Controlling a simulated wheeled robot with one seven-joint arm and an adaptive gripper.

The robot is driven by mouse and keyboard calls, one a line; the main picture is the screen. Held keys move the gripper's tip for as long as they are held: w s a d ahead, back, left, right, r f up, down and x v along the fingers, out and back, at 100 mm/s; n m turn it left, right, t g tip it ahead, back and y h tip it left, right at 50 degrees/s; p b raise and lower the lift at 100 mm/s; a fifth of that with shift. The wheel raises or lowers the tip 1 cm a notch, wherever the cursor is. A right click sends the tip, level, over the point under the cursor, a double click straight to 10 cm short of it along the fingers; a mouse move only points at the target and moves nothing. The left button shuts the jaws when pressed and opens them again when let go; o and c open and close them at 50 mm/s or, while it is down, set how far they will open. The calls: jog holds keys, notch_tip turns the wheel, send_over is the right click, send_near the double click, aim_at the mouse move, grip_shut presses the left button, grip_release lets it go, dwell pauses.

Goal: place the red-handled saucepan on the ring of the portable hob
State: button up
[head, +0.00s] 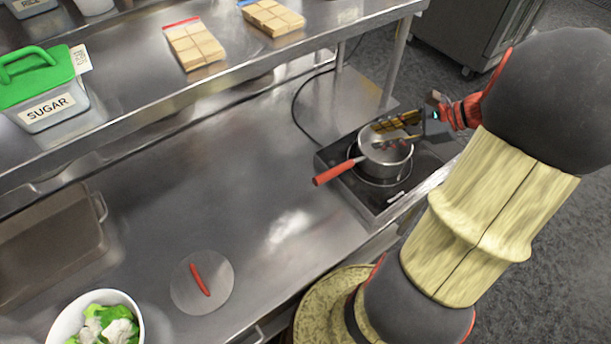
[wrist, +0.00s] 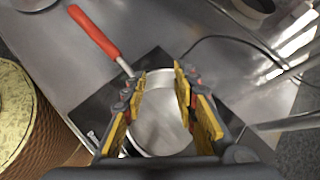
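The saucepan (head: 372,168) is a steel pot with a long red handle (head: 335,171) pointing left. It stands upright on the black portable hob (head: 335,157); a pale ring line (head: 383,183) shows around its front base. I cannot tell whether it is exactly centred. In the wrist view the saucepan (wrist: 160,125) lies below my gripper, its red handle (wrist: 93,32) pointing to the upper left. My gripper (wrist: 158,80) has its yellow-padded fingers spread wide, with nothing held between them. In the head view my gripper (head: 396,127) is over the pan's far side, hiding part of the rim.
A round lid (head: 222,290) with a red handle lies on the steel counter (head: 250,200). A white bowl of vegetables (head: 62,325) stands front left, near a metal tray (head: 45,235). A shelf (head: 130,85) with a sugar tub (head: 45,95) overhangs the back. A black cable (head: 296,105) runs behind the hob.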

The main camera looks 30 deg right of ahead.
jog(key=a+r+n+g, duration=0.1)
jog(key=a+n, duration=0.2)
jog(key=a, duration=0.2)
jog(key=a+n+g+h, duration=0.1)
jog(key=a+n+g, duration=0.1)
jog(key=a, duration=0.3)
jog(key=a+r+n+g+h, duration=0.1)
jog(key=a+n, duration=0.3)
jog(key=a, duration=0.1)
jog(key=shift+r+n, duration=0.3)
jog(key=shift+r, duration=0.05)
jog(key=s+a+r+n+t+h, duration=0.1)
jog(key=s+a+r+n+h, duration=0.1)
jog(key=a+n, duration=0.4)
jog(key=s+a+r+n+h, duration=0.2)
jog(key=a+n, duration=0.4)
jog(key=n, duration=0.3)
jog(key=shift+s+r+t+h, duration=0.35)
jog(key=shift+s+r, duration=0.25)
jog(key=shift+s, duration=0.35)
